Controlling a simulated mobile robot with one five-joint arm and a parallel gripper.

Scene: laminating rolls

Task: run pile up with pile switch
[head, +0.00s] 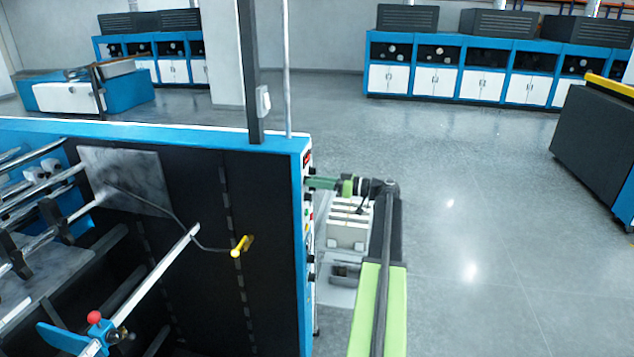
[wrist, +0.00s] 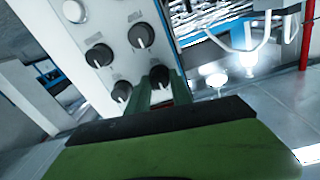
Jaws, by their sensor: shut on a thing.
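The control panel (wrist: 115,25) is a white strip with several black rotary knobs, each with a pale pointer line. In the head view it shows edge-on at the machine's right end (head: 309,215). My gripper (head: 312,183) reaches it from the right. In the wrist view, my gripper's green fingers (wrist: 160,84) are shut on the lower right black knob (wrist: 160,76), which stands between the fingertips. Other black knobs (wrist: 99,55) sit beside and above it. The labels are too small to read, so I cannot tell which is the pile switch. The pile is not identifiable.
The blue and black machine (head: 230,136) fills the left, with metal rollers, a yellow handle (head: 241,246) and a red-knobbed lever (head: 94,317). A dark machine (head: 592,140) stands at right. Blue cabinets (head: 462,65) line the back. The floor (head: 480,220) between is clear.

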